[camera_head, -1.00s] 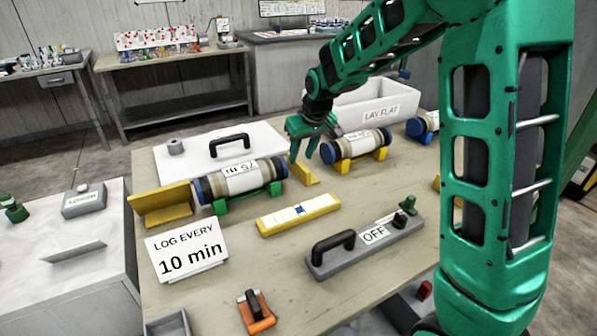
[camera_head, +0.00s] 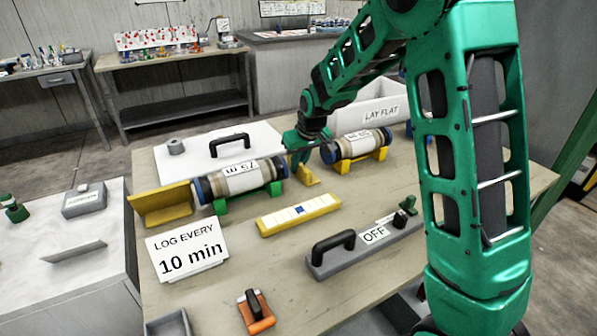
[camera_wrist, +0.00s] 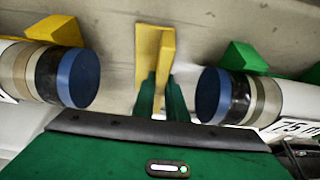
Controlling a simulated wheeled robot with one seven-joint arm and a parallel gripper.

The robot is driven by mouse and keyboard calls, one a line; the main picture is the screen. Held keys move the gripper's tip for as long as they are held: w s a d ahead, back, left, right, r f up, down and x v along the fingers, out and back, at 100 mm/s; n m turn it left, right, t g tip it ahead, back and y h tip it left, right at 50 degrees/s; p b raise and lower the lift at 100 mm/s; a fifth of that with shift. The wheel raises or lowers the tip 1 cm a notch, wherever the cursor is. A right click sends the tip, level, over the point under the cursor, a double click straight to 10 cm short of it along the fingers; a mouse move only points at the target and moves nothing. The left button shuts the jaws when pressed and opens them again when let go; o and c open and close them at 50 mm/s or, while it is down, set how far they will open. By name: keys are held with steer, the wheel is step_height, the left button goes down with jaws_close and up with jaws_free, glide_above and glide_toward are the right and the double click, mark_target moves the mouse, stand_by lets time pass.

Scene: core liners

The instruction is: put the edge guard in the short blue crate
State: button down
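The edge guard appears to be the yellow angle piece (camera_head: 306,178) standing on the table between two core tubes. In the wrist view the yellow piece (camera_wrist: 154,48) shows two faces meeting at a corner. My gripper (camera_head: 297,162) is down at this piece. Its two green fingers (camera_wrist: 162,88) reach to the near end of the yellow piece, one on each side. A narrow gap shows between them, and I cannot tell whether they press on it. A larger yellow angle piece (camera_head: 162,205) stands at the table's left edge.
Core tubes lie on green (camera_head: 240,181) and yellow (camera_head: 362,146) cradles, close on both sides of my gripper. A white "LAY FLAT" crate (camera_head: 372,113) stands behind. A yellow scale bar (camera_head: 298,215), a grey "OFF" block (camera_head: 365,240) and a sign (camera_head: 187,255) stand in front.

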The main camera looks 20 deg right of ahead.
step_height(320, 180, up, 10)
steer(key=shift+f, duration=0.1)
stand_by(0.6)
steer(key=shift+s, duration=0.1)
